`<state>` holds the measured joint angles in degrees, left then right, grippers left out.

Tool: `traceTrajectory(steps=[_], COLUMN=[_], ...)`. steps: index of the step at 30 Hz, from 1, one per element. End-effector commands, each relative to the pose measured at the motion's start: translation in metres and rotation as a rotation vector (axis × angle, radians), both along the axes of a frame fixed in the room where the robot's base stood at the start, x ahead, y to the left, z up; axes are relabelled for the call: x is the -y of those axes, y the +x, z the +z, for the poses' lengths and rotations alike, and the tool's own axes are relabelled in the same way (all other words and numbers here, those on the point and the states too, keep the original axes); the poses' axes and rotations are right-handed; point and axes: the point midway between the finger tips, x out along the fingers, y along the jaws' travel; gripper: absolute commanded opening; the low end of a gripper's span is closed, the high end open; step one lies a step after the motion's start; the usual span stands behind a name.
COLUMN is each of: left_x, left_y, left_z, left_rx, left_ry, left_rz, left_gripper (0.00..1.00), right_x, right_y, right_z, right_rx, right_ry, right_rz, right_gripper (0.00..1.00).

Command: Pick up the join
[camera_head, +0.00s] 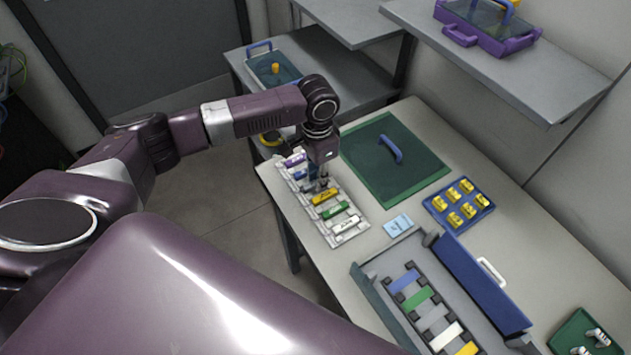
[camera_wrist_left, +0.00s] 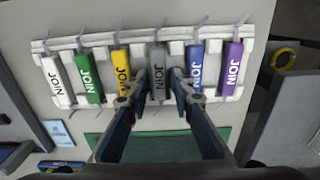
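Several coloured sleeves marked JOIN lie in a white rack (camera_head: 361,229). In the left wrist view they are white (camera_wrist_left: 58,82), green (camera_wrist_left: 86,77), yellow (camera_wrist_left: 121,68), grey (camera_wrist_left: 158,88), blue (camera_wrist_left: 195,62) and purple (camera_wrist_left: 232,68). Thin fibre ends stick out of them. My left gripper (camera_head: 322,180) points down over the rack; in the left wrist view its fingertips (camera_wrist_left: 161,86) stand either side of the grey join, with gaps to it. The gripper is open and largely hides the grey join in the head view. My right gripper is not in view.
A green mat with a blue handle (camera_head: 390,149) lies beside the rack. A shelf (camera_head: 510,60) overhangs the back.

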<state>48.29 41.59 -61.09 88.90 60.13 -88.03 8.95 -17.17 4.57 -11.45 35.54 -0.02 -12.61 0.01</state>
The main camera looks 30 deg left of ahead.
Motion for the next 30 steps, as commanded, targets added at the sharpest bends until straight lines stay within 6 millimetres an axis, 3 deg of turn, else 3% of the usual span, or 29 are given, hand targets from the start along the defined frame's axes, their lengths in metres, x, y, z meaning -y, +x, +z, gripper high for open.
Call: traceTrajectory(steps=[5, 11, 23, 30], left_x=[0.0, 0.0, 0.001, 0.001], left_y=[0.0, 0.0, 0.001, 0.002], left_z=[0.0, 0.0, 0.005, 0.038], left_rx=[0.001, 0.001, 0.002, 0.006], left_ry=[-0.001, -0.001, -0.001, -0.002], left_rz=[-0.001, 0.0, 0.0, -0.001], left_gripper=[0.22, 0.0, 0.0, 0.0], right_x=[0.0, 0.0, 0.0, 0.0], right_y=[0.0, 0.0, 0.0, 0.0], right_z=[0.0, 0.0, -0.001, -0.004], right_rx=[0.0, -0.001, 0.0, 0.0], right_ry=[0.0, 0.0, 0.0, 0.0], right_rz=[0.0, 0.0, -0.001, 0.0], right_gripper=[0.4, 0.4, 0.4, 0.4])
